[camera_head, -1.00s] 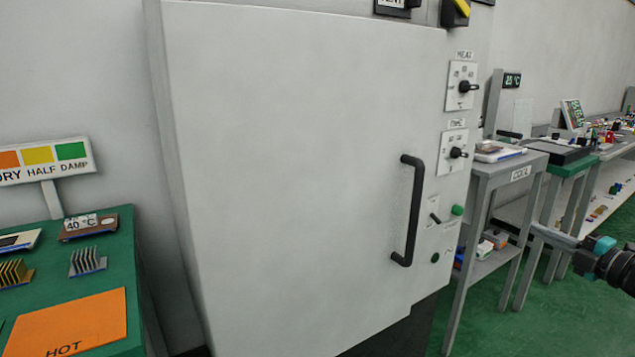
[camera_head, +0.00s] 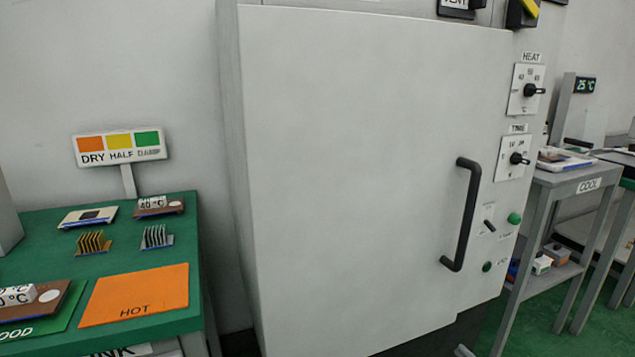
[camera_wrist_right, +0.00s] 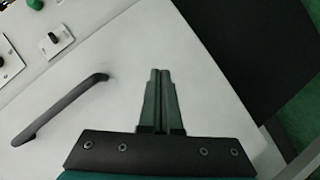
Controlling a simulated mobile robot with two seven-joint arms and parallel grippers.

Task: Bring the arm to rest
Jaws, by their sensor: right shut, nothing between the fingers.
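My right gripper (camera_wrist_right: 160,75) shows in the right wrist view with its two dark fingers together and nothing between them. It is in front of the pale door of a grey cabinet (camera_head: 350,180), apart from the black door handle (camera_wrist_right: 60,110), which lies to its left in that view. In the head view the handle (camera_head: 463,214) is upright on the right part of the door, which looks shut. Only a small grey tip, perhaps of my right gripper, shows at the bottom edge there. My left gripper is out of view.
Right of the door are a HEAT knob (camera_head: 533,90), a second knob (camera_head: 519,158), a small lever (camera_head: 489,225) and green buttons. A grey COOL stand (camera_head: 560,184) is at the right. A green table (camera_head: 180,225) with an orange HOT mat (camera_head: 135,295) is at the left.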

